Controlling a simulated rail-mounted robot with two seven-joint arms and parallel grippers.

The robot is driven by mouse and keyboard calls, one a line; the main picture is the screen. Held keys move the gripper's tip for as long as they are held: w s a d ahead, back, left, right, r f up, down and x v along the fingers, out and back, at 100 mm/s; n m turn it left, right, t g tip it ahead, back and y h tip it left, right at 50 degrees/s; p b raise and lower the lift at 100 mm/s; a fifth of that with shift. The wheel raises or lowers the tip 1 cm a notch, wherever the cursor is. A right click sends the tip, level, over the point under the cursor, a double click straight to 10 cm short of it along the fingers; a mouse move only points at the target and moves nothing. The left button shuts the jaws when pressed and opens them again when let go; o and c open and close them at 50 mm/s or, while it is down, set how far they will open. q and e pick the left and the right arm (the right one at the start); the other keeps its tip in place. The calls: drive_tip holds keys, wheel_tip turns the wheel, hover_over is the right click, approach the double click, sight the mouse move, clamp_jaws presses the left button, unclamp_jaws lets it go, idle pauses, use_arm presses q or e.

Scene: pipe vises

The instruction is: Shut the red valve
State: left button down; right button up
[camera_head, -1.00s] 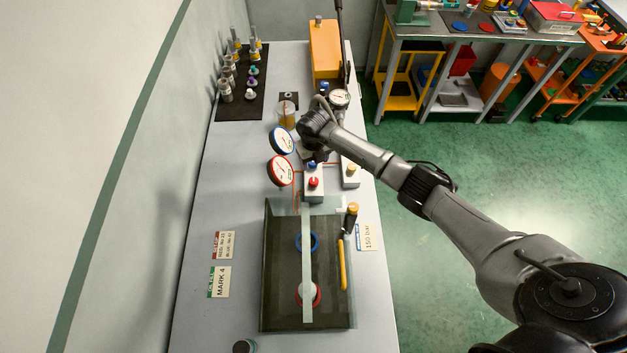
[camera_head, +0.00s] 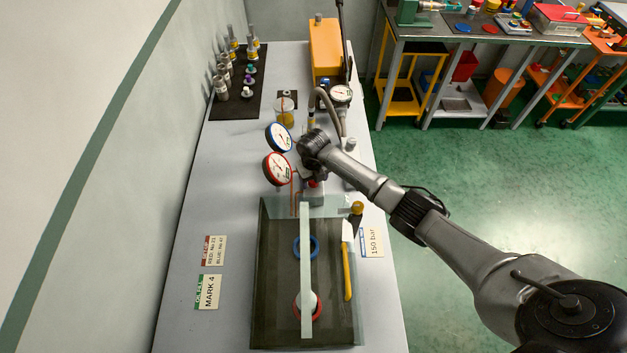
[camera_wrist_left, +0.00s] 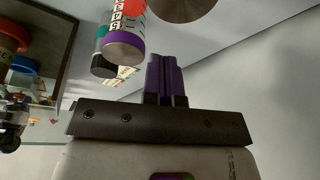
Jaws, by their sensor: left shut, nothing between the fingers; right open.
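A red valve knob (camera_head: 314,184) sits on a small pale block (camera_head: 313,197) at the far end of the dark tray, with a red-rimmed gauge (camera_head: 276,168) to its left. My right gripper (camera_head: 308,172) is open, pointing down at the block. Its wrist covers part of the block, including the blue knob, and the fingertips are hard to make out. I cannot tell whether they touch the red knob. My left gripper (camera_wrist_left: 166,78) shows only in the left wrist view, with its purple fingers shut and empty.
A blue-rimmed gauge (camera_head: 278,137) stands beyond the red one.

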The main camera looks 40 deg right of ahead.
drive_tip(key=shift+c, duration=0.3)
drive_tip(key=shift+c, duration=0.7)
drive_tip(key=c, duration=0.7)
